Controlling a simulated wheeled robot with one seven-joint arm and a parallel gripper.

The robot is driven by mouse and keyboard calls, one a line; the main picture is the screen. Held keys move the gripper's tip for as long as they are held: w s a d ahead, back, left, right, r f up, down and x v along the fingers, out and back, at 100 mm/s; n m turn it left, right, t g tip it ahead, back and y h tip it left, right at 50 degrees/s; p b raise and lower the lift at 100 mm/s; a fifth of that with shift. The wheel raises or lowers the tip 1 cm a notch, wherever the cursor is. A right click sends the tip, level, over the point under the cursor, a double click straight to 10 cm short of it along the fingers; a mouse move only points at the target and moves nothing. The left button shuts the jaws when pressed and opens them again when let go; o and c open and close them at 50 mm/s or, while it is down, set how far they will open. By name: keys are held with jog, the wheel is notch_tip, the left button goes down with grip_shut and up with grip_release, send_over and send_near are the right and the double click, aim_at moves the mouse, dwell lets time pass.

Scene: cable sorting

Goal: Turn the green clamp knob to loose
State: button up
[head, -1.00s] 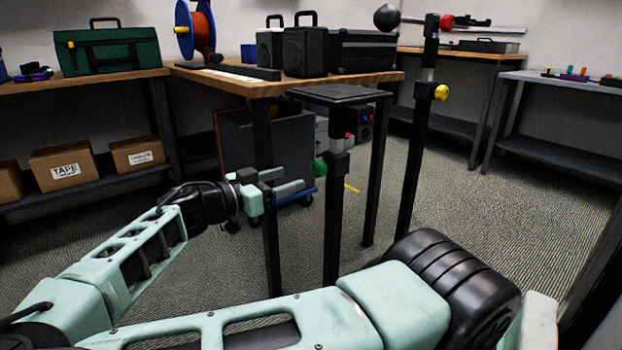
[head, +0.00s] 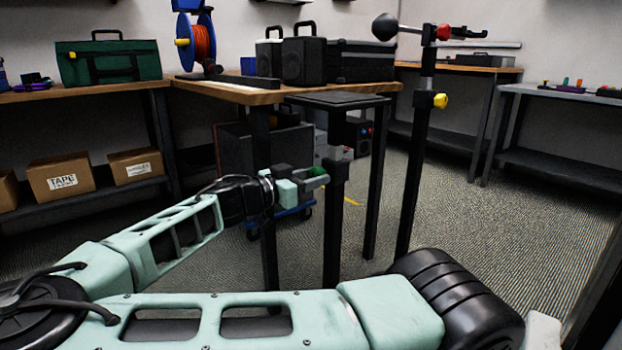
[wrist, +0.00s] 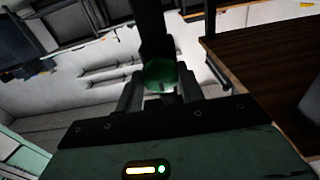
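The green clamp knob (head: 317,171) sits on the side of a dark upright post (head: 335,215), below a small black platform. In the wrist view the green knob (wrist: 160,73) is centred between my two fingers, with the dark post behind it. My gripper (head: 314,178) reaches the knob from the left. Its fingers (wrist: 160,88) lie along both sides of the knob with no clear gap, so it looks shut on the knob. The fingers hide part of the knob in the head view. I cannot read the knob's turn angle.
A taller post with a yellow knob (head: 440,101) and a red knob (head: 443,32) stands to the right. A wooden table (head: 240,94) with a cable reel and black cases is behind. Its dark leg stands close behind my gripper. Carpet on the right is open.

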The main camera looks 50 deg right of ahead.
jog(key=shift+r+p, duration=0.1)
jog(key=shift+p, duration=0.3)
jog(key=p, duration=0.1)
jog(key=n+p, duration=0.1)
jog(key=p, duration=0.1)
jog(key=shift+r+n, duration=0.25)
jog(key=shift+n, duration=0.05)
jog(key=n+p, duration=0.2)
jog(key=p, duration=0.2)
jog(key=shift+r+n, duration=0.1)
jog(key=shift+n, duration=0.2)
jog(key=n+p, duration=0.4)
jog(key=p, duration=0.2)
jog(key=shift+n+p, duration=0.3)
jog(key=shift+p, duration=0.05)
jog(key=n+p, duration=0.4)
jog(key=p, duration=0.1)
jog(key=n+p, duration=0.4)
jog(key=shift+f, duration=0.25)
jog(key=shift+f+n+p, duration=0.2)
jog(key=shift+n+p, duration=0.95)
jog(key=shift+n, duration=0.35)
jog(key=o, duration=1)
